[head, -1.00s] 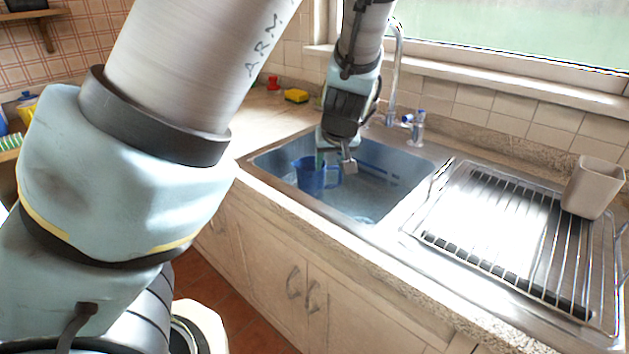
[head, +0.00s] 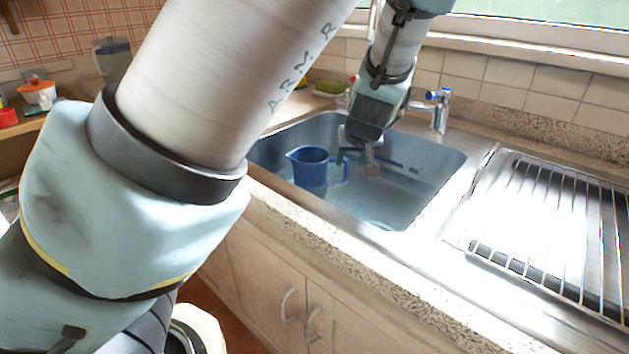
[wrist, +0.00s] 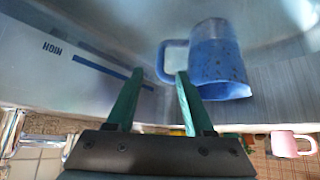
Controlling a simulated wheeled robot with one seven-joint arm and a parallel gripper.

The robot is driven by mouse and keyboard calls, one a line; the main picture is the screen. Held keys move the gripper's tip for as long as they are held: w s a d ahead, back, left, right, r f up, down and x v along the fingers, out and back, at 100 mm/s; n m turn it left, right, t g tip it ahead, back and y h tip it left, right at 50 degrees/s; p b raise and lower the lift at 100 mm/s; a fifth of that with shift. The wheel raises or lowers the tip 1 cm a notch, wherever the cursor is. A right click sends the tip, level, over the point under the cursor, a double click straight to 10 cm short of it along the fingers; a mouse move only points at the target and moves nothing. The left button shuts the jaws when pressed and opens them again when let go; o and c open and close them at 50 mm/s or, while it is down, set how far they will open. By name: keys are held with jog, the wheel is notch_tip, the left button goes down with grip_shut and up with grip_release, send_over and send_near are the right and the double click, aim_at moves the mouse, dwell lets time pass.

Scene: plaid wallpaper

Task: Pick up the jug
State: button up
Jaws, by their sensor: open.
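The blue jug (head: 308,168) stands upright in the sink in the head view, its handle to the right. In the wrist view the speckled jug (wrist: 220,62) is right of centre, its handle loop by the fingertips. My gripper (head: 356,160) is in the sink, right of the jug near the handle. In the wrist view my gripper (wrist: 160,75) has its two green fingers apart, with nothing held between them. The right fingertip overlaps the handle; I cannot tell whether it is inside the loop or in front of it.
The sink (head: 438,172) has walls around the jug and gripper. A tap with a blue handle (head: 438,108) stands behind it. A wire drying rack (head: 545,225) lies to the right. A pink mug (wrist: 290,144) shows at the wrist view's edge.

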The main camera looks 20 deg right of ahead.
jog(key=b+x, duration=0.1)
jog(key=x, duration=0.9)
jog(key=shift+w+f, duration=0.15)
jog(key=shift+f, duration=0.1)
grip_shut()
dwell(1.2)
